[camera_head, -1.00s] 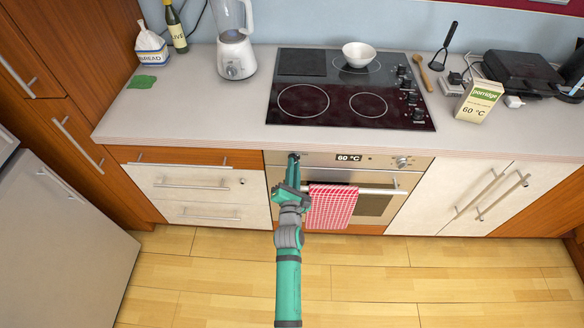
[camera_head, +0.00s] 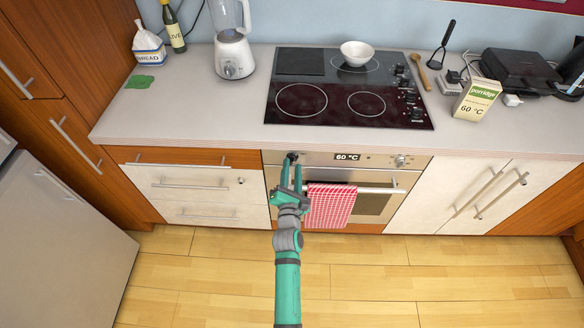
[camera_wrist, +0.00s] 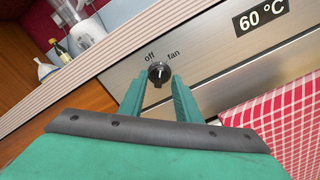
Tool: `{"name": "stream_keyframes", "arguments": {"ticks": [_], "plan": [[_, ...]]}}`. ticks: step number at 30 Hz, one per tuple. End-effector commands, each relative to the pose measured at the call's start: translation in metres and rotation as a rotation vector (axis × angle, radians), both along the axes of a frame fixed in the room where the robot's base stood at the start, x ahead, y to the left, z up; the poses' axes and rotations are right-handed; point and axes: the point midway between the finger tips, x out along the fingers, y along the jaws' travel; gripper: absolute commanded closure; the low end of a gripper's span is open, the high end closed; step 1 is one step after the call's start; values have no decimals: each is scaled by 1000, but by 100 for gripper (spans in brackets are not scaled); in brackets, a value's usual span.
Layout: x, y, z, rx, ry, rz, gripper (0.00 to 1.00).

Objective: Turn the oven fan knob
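The oven fan knob (camera_wrist: 159,72) is small, round and dark, on the left of the oven's steel panel. The words "off" and "fan" are printed above it. Its exact setting is hard to tell. The knob (camera_head: 292,156) also shows in the head view, just above my fingertips. My gripper (camera_head: 291,168) is open and empty, with its two green fingers spread. In the wrist view my gripper (camera_wrist: 158,84) has one fingertip to each side of the knob's lower part. I cannot tell whether they touch it.
The oven display (camera_head: 347,157) reads 60 °C, with another knob (camera_head: 401,161) to its right. A red checked towel (camera_head: 329,205) hangs on the oven handle (camera_head: 378,190), close to the right of my gripper. The countertop edge (camera_wrist: 110,62) runs above the panel.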

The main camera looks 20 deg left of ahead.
Motion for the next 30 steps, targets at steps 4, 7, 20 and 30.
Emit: {"name": "stream_keyframes", "arguments": {"ticks": [4, 7, 20, 30], "plan": [[-5, -3, 0, 0, 0, -2, 70], [-7, -7, 0, 0, 0, -7, 70], [-12, -4, 0, 0, 1, -1, 70], [-40, -11, 0, 0, 1, 1, 70]]}}
